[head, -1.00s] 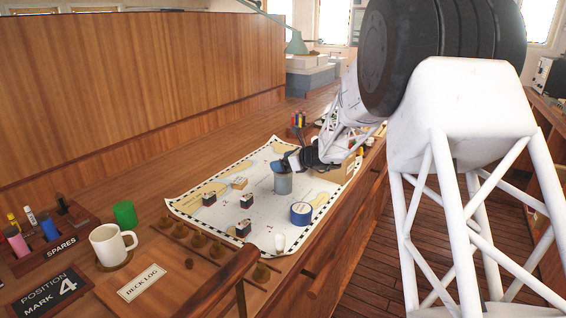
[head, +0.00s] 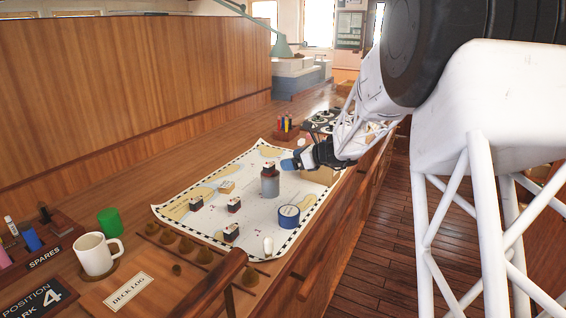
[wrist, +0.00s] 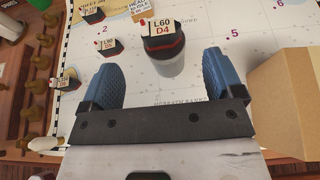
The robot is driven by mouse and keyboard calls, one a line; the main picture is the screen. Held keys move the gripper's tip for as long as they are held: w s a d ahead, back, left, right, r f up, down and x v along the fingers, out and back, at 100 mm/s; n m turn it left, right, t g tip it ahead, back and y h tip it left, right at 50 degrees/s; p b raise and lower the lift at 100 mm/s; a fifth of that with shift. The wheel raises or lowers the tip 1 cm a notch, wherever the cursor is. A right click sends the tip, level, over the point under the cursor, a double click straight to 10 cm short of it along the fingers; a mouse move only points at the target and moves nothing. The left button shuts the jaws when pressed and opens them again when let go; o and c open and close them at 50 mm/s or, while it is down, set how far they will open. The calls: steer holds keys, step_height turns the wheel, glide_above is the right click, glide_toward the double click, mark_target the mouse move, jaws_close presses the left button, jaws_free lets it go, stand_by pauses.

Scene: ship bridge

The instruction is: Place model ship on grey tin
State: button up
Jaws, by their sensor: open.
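The grey tin (head: 270,186) stands upright on the chart. A model ship (head: 269,167) with a dark hull, red band and white label sits on top of the tin. In the wrist view this ship (wrist: 163,40) reads "L60 D4" and rests over the tin (wrist: 158,82). My gripper (head: 290,163) is just right of the ship in the head view. Its blue fingers (wrist: 153,78) are apart with nothing held between them, and the ship and tin lie beyond the fingertips.
Other model ships (head: 231,232) stand on the chart (head: 250,222). A blue tape roll (head: 288,215) lies near its front edge. A cardboard box (wrist: 285,100) stands close on the right of my gripper. A white mug (head: 94,255) and green cup (head: 109,221) are at left.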

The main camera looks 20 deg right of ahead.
steer(key=shift+v, duration=1)
steer(key=shift+a, duration=0.1)
steer(key=s+a+r+n+g+h, duration=0.1)
steer(key=s+a+r+n+g, duration=0.1)
steer(key=s+a+n, duration=0.45)
steer(key=s+a+r+n+g+h, duration=0.1)
steer(key=s+a+n+g, duration=0.15)
steer(key=s, duration=0.75)
steer(key=s+a+r+n+g+h, duration=0.1)
steer(key=s+a+r+n+g, duration=0.1)
steer(key=s+a+n, duration=0.45)
steer(key=s+d+f+n+h, duration=0.1)
steer(key=s+n+h, duration=0.2)
steer(key=s, duration=1)
steer(key=s+d+f+n+h, duration=0.1)
steer(key=s+d+n+h, duration=0.1)
steer(key=s+n, duration=0.6)
steer(key=s+h, duration=0.1)
steer(key=s, duration=0.5)
steer(key=shift+f+h, duration=0.35)
steer(key=shift+h, duration=0.05)
